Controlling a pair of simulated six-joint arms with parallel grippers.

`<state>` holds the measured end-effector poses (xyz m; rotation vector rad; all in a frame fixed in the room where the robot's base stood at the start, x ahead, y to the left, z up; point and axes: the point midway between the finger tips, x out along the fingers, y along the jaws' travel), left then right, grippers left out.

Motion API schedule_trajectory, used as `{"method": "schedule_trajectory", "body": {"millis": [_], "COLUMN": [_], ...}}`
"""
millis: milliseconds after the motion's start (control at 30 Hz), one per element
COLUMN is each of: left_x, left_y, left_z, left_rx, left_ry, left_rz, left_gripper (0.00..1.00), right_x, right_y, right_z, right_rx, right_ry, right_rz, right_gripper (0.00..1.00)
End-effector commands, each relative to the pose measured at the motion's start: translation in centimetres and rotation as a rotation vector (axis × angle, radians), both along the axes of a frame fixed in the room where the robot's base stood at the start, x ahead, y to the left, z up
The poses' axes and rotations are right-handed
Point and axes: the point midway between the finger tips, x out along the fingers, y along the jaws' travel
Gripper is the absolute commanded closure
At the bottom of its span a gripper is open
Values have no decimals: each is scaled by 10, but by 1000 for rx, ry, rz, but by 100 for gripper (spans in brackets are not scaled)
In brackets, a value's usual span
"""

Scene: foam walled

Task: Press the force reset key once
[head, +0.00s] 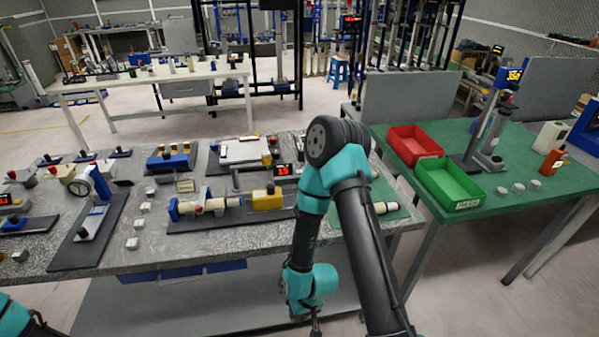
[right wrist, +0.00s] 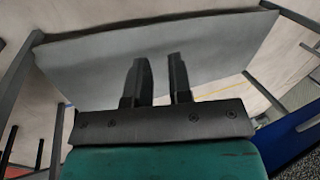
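I cannot make out a force reset key for certain at this size. Small devices with lit displays stand on the foil-covered bench (head: 215,235): a red display (head: 283,170) near its middle and another red display (head: 8,199) at the left edge. A stand with a yellow lit display (head: 514,76) is on the green table. My right gripper (head: 316,331) hangs low in front of the bench, mostly cut off in the head view. In the right wrist view its two fingers (right wrist: 161,58) are apart with nothing between them. Only part of my left arm shows, bottom left.
A red bin (head: 414,131) and a green bin (head: 462,202) sit on the green table (head: 404,184). A yellow block (head: 272,200) and a dial gauge stand (head: 102,183) are on the bench. My right arm hides part of the bench's right end. The wrist view shows a grey shelf (right wrist: 225,55).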

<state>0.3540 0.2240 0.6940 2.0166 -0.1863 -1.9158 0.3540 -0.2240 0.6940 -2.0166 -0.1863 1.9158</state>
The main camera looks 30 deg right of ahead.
Motion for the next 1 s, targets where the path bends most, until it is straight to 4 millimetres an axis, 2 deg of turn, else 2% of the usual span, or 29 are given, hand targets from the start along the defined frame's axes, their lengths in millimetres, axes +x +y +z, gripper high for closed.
{"method": "schedule_trajectory", "body": {"millis": [33, 200, 1000], "left_x": [0, 0, 0], "left_y": [0, 0, 0], "left_z": [0, 0, 0], "left_rx": [0, 0, 0], "left_ry": [0, 0, 0], "left_rz": [0, 0, 0], "left_gripper": [100, 100, 100], "right_x": [0, 0, 0], "right_y": [0, 0, 0], "right_z": [0, 0, 0], "right_rx": [0, 0, 0], "right_ry": [0, 0, 0], "right_rz": [0, 0, 0], "right_gripper": [85, 100, 100]}}
